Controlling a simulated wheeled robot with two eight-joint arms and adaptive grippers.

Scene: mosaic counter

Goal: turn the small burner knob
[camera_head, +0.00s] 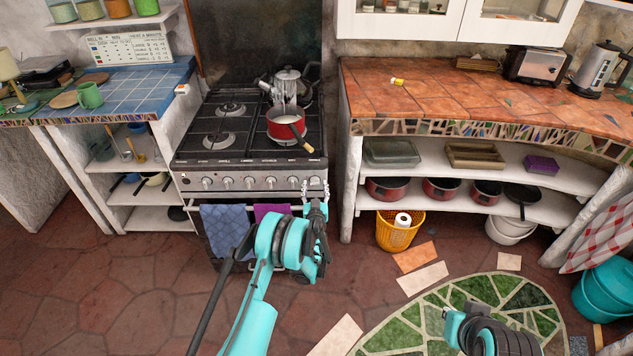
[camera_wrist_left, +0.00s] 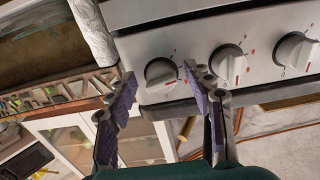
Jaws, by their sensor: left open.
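The stove (camera_head: 250,170) has a row of white knobs along its front panel. My left gripper (camera_head: 315,187) is at the right end of that row. In the left wrist view my left gripper (camera_wrist_left: 158,80) is open, with one finger on each side of an end knob (camera_wrist_left: 161,73). The knob sits between the fingertips, and no grip on it shows. Two more knobs, a middle one (camera_wrist_left: 228,62) and a farther one (camera_wrist_left: 294,52), stand to its right there. The burner marks are too small to read. My right arm (camera_head: 490,335) shows at the bottom right; its fingers are not clear.
A red pot (camera_head: 285,127) and a metal kettle (camera_head: 288,82) stand on the stove top. Towels (camera_head: 230,225) hang on the oven front. The tiled counter (camera_head: 450,95) stands right of the stove, with a yellow basket (camera_head: 392,233) on the floor below.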

